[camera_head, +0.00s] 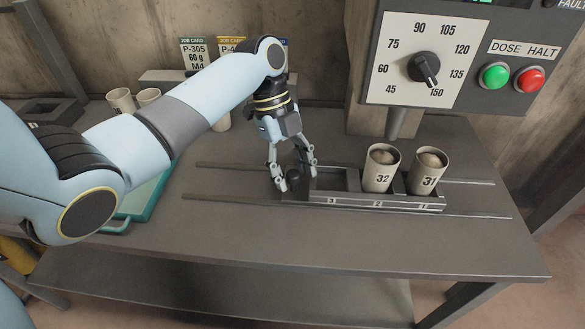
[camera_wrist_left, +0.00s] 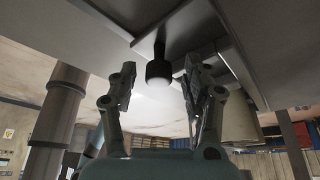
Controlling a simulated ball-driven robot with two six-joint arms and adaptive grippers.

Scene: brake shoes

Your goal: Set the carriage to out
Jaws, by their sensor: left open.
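The carriage (camera_head: 385,202) is a dark tray on two rails, with compartments marked 3, 2 and 1 from left to right. Compartment 3 is empty; cup 32 (camera_head: 380,170) stands in 2 and cup 31 (camera_head: 427,173) in 1, both with something brown inside. A black knob (camera_head: 294,180) sits at the carriage's left end. My left gripper (camera_head: 297,174) points down with its open fingers on either side of the knob. In the left wrist view the knob (camera_wrist_left: 159,70) is between the fingers, with gaps on both sides. My right gripper is not in view.
Rails (camera_head: 225,198) run bare to the left of the carriage, and a shorter stretch is bare at the right. A dosing panel (camera_head: 450,60) with a dial and green and red buttons hangs above, its spout over the carriage. A teal tray (camera_head: 150,200) and cups (camera_head: 121,101) stand left.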

